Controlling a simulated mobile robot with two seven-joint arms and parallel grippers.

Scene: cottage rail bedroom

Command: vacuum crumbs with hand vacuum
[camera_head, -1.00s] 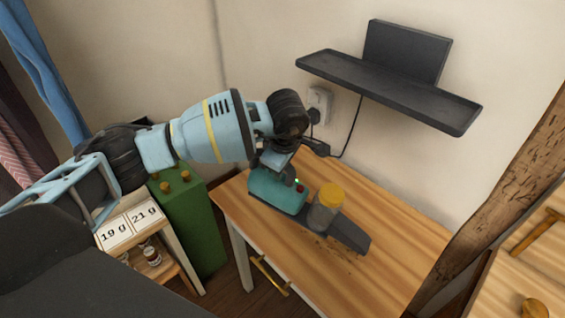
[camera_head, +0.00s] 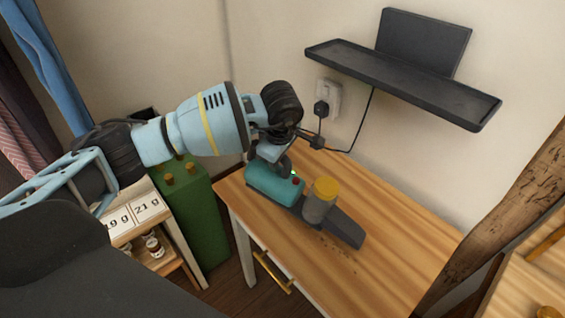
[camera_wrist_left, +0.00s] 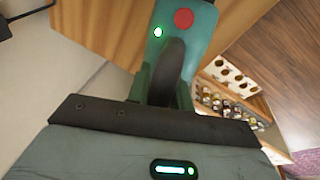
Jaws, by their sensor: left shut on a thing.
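The hand vacuum (camera_head: 273,186) has a teal body, a grey dust cup with a yellow cap (camera_head: 326,187), and a dark flat nozzle pointing right. My left gripper (camera_head: 280,160) is shut on its dark handle, which also shows in the left wrist view (camera_wrist_left: 172,72). A green light glows beside a red button on the vacuum. The vacuum is low over the wooden table (camera_head: 390,250); I cannot tell whether the nozzle touches it. Small dark crumbs (camera_head: 335,250) lie on the table at the near side of the nozzle. My right gripper is not in view.
A dark wall shelf (camera_head: 400,85) hangs above the table's back. A cable runs from the wall socket (camera_head: 329,98). A green cabinet (camera_head: 200,230) and a small shelf with jars (camera_head: 153,246) stand left. A timber post (camera_head: 490,220) rises at right.

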